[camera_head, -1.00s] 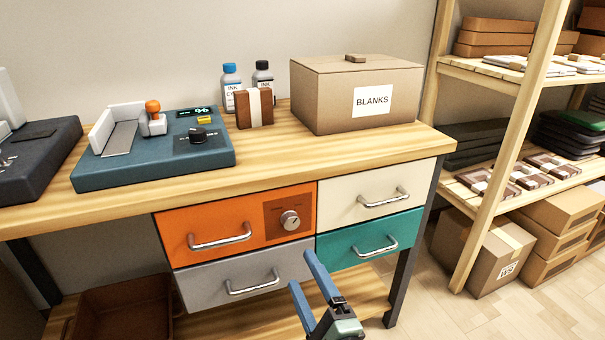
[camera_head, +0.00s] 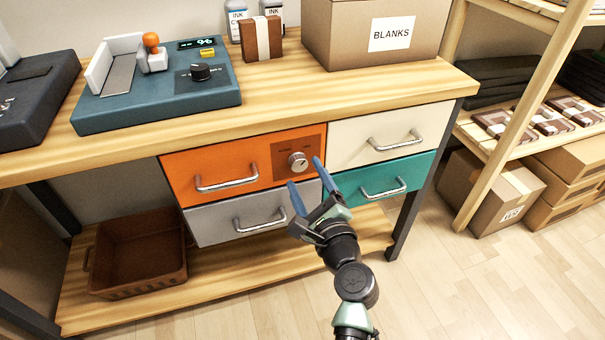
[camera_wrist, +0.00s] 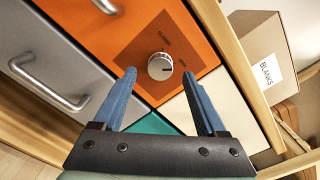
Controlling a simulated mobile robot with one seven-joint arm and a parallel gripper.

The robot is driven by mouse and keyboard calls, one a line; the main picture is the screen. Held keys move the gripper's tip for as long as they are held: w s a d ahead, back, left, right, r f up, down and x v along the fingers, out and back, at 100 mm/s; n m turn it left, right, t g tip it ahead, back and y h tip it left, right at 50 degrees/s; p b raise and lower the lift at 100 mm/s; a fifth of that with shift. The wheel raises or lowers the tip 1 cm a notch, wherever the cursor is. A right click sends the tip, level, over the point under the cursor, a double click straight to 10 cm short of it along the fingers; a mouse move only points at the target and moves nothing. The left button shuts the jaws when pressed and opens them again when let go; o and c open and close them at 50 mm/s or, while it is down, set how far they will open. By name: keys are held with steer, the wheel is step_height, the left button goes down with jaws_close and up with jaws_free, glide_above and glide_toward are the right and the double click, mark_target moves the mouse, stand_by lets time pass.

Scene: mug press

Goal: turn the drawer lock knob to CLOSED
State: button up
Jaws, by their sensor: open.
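The drawer lock knob (camera_head: 298,162) is a round silver dial on a brown plate (camera_head: 283,150) at the right end of the orange drawer front (camera_head: 222,163). In the wrist view the knob (camera_wrist: 160,66) sits ahead of and between my two blue fingers, with small lettering around it too small to read surely. My gripper (camera_head: 305,180) is open and empty, just in front of the drawers and slightly below the knob. It also shows in the wrist view (camera_wrist: 160,92). The fingers appear apart from the knob.
Drawer handles stick out around the knob: orange (camera_head: 227,184), grey (camera_head: 260,221), cream (camera_head: 396,141) and teal (camera_head: 384,189). The wooden tabletop (camera_head: 290,100) overhangs above. A brown bin (camera_head: 138,250) stands on the lower shelf. The floor in front is clear.

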mark_target(298, 163)
steer(key=shift+x, duration=1.3)
jaws_close()
